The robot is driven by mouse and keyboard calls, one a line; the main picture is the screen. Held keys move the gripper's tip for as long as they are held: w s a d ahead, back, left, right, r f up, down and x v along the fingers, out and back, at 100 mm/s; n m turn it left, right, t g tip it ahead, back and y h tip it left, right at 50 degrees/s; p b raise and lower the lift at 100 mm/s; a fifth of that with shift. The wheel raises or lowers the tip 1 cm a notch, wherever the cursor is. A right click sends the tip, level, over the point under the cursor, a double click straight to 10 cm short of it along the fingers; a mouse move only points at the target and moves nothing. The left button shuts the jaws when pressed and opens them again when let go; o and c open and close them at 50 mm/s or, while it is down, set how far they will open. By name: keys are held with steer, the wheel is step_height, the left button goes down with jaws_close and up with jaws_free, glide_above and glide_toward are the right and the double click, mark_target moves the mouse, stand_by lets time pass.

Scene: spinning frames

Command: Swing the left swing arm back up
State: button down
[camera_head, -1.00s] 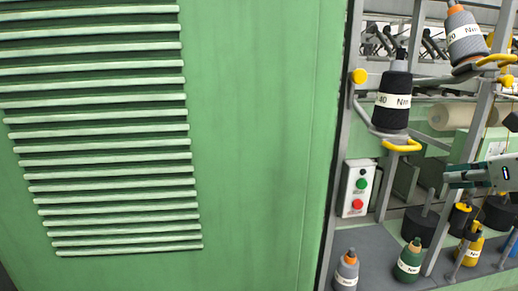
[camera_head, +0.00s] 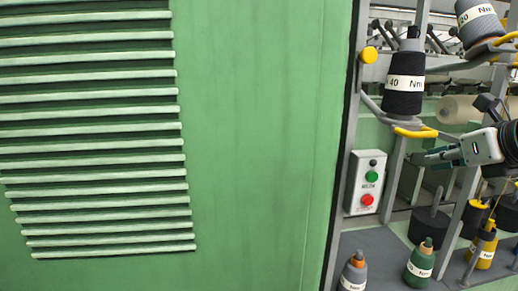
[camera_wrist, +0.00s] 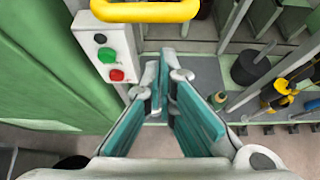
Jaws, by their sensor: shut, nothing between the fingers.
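The left swing arm (camera_head: 374,106) is a grey arm with a yellow handle (camera_head: 416,132) at its front end. It sticks out from the frame and carries an upright black yarn cone (camera_head: 404,82) with a white label. My gripper (camera_head: 416,158) is shut and empty, just below the yellow handle, reaching in from the right. In the wrist view my fingers (camera_wrist: 164,78) are together, and the yellow handle (camera_wrist: 145,11) crosses the top, apart from the fingertips. The cone is out of the wrist view.
A second swing arm with a grey cone (camera_head: 482,20) is at the upper right. A white control box (camera_head: 366,181) with green and red buttons is left of my gripper. A large green cabinet (camera_head: 260,130) fills the left. Several cones stand on the lower shelf (camera_head: 390,245).

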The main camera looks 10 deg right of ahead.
steer(key=shift+w+r+p, duration=0.25)
steer(key=shift+r+p, duration=0.05)
steer(key=shift+r, duration=0.6)
steer(key=shift+r, duration=0.15)
